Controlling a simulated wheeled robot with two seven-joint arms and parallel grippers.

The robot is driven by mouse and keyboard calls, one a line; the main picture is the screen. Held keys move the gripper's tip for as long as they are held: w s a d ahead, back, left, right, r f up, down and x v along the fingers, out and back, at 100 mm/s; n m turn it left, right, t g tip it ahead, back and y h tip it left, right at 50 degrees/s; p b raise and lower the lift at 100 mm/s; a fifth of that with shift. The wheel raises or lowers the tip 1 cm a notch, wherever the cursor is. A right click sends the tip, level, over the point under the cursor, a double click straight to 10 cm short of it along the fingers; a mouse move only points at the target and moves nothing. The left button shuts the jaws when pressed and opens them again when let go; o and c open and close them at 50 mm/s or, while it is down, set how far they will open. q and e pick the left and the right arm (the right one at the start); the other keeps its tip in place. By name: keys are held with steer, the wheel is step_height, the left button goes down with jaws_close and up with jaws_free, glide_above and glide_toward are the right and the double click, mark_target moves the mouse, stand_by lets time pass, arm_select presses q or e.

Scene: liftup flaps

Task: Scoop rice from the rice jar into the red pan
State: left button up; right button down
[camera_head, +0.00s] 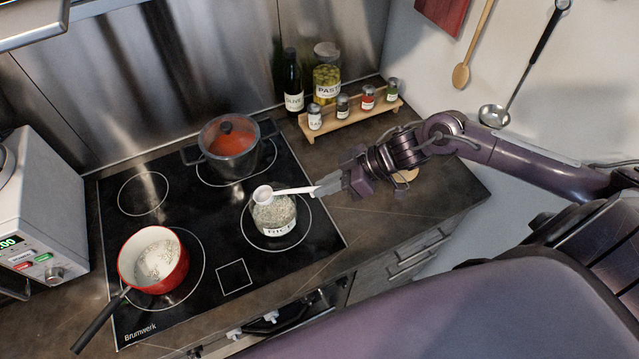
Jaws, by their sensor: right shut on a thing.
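The rice jar (279,229), a clear jar labelled RICE, stands on the right front ring of the cooktop with rice inside. My right gripper (328,186) is shut on the handle of a white scoop (291,190). The scoop's round bowl is over the far left rim of the jar; whether it touches the jar or holds rice is unclear. The red pan (126,268) sits on the left front ring, its black handle toward the lower left. Some white grains show inside it. My left gripper is not in view.
A wooden rack (352,117) with small spice jars, a pasta jar (326,80) and a dark bottle (292,85) stand behind. A white microwave (45,190) is at the left.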

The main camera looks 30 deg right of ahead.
steer(key=shift+s+d+r+t+y+p, duration=0.1)
steer(key=shift+s+d+t+y+p, duration=0.1)
steer(key=shift+s+d+y+p, duration=0.15)
steer(key=shift+s+d+t+y+p, duration=0.1)
steer(key=shift+d+t+y+p, duration=0.1)
steer(key=shift+d+y, duration=0.25)
steer(key=shift+s+d+t+y, duration=0.2)
steer(key=shift+d+t+y, duration=0.2)
steer(key=shift+y, duration=0.1)
step_height(320, 180, up, 2)
steer(key=shift+d+r+p, duration=0.1)
steer(key=shift+d+p, duration=0.05)
steer(key=shift+p, duration=1.1)
steer(key=shift+s+d+r+p, duration=0.1)
steer(key=shift+d+r+p, duration=0.1)
steer(key=shift+r, duration=0.15)
steer(key=shift+s+d+r+p, duration=0.1)
steer(key=shift+r+p, duration=0.05)
steer(key=shift+r, duration=0.2)
steer(key=shift+a, duration=0.1)
